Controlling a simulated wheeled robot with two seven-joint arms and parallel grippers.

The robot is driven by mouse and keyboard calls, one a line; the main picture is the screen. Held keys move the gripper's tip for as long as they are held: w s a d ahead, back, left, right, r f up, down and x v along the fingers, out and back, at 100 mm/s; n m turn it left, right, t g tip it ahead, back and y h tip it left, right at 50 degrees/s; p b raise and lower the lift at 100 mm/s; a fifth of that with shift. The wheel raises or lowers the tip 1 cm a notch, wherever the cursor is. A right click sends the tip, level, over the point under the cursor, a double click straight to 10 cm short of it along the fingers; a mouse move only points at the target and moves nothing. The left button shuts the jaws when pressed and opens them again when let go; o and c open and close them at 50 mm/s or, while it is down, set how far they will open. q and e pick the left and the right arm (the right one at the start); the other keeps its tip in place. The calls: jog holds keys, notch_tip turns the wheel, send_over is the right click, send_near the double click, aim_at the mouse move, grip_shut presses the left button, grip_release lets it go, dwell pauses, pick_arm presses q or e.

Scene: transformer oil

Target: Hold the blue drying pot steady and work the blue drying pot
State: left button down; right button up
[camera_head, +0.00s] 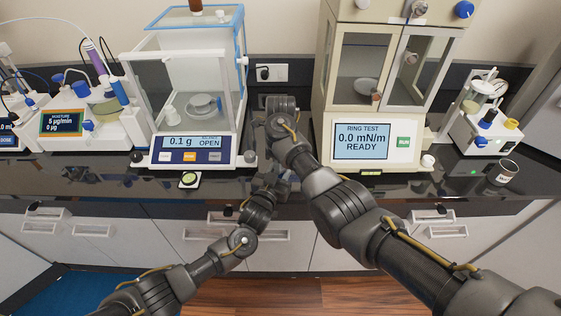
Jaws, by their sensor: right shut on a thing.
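My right gripper (280,104) is at the back of the counter, between the balance and the ring tester. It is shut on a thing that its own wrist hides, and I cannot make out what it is. My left gripper (284,183) is low at the counter's front edge, just below my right forearm; its fingers are too dark and overlapped to read. I cannot pick out the blue drying pot with certainty; it may be hidden behind my grippers.
The balance (190,150) reads 0.1 g and OPEN. The ring tester (375,140) reads 0.0 mN/m READY. A moisture unit (62,123) stands left. A small device (487,125) and a labelled cup (505,173) stand right. The dark counter (430,186) has free room in front.

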jog(key=n, duration=0.3)
jog(key=o, duration=1.1)
jog(key=shift+r, duration=0.1)
jog(key=shift+r, duration=2.15)
pick_arm(q)
jog(key=c, duration=0.9)
grip_release()
jog(key=shift+o, duration=0.2)
jog(key=shift+s, duration=0.1)
jog(key=b+v, duration=0.2)
jog(key=v, duration=0.7)
jog(key=shift+s+f, duration=0.15)
jog(key=shift+s, duration=0.05)
pick_arm(e)
notch_tip(320, 180, down, 2)
pick_arm(q)
jog(key=shift+s+a, duration=0.35)
jog(key=shift+s, duration=0.25)
